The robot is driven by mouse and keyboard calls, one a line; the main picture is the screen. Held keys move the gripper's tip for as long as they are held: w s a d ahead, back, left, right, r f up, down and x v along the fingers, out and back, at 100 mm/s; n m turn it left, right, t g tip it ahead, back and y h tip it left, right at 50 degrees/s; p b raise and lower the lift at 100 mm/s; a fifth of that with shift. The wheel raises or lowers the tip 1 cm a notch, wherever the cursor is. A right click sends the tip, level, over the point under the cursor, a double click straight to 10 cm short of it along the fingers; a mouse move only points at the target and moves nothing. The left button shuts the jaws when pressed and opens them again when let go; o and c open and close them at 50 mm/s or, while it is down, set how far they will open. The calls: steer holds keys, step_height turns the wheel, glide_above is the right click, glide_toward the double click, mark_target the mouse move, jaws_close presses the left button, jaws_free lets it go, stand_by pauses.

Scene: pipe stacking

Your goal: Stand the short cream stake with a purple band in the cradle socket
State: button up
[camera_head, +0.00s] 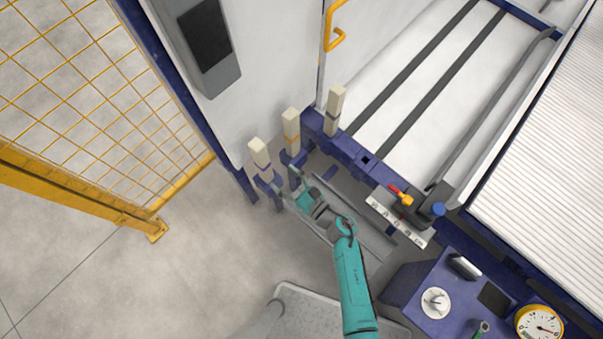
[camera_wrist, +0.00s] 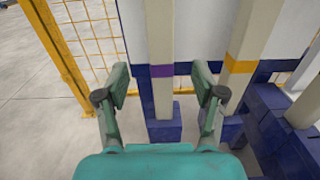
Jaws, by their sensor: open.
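The short cream stake with a purple band (camera_head: 260,153) stands upright at the left end of a row of three stakes. In the wrist view the stake (camera_wrist: 159,35) stands in a blue block (camera_wrist: 163,130), its purple band level with my fingertips. My gripper (camera_wrist: 160,82) is open, one finger on each side of the stake, with gaps showing on both sides. I cannot tell whether the stake is between the pads or just beyond them. In the head view my gripper (camera_head: 284,188) is low beside the stake. An empty square socket (camera_head: 366,160) shows in the blue beam.
A yellow-banded stake (camera_head: 291,130) and a grey-banded stake (camera_head: 335,108) stand to the right. The yellow-banded one (camera_wrist: 240,60) is close to my right finger. A yellow mesh fence (camera_head: 110,90) is at left. A control box (camera_head: 450,295) stands at lower right.

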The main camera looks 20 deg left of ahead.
mark_target(265, 161)
steer(key=x, duration=1)
steer(key=shift+w+a, duration=0.15)
steer(key=shift+a, duration=0.2)
steer(key=shift+c, duration=0.3)
jaws_close()
steer(key=shift+r, duration=4.4)
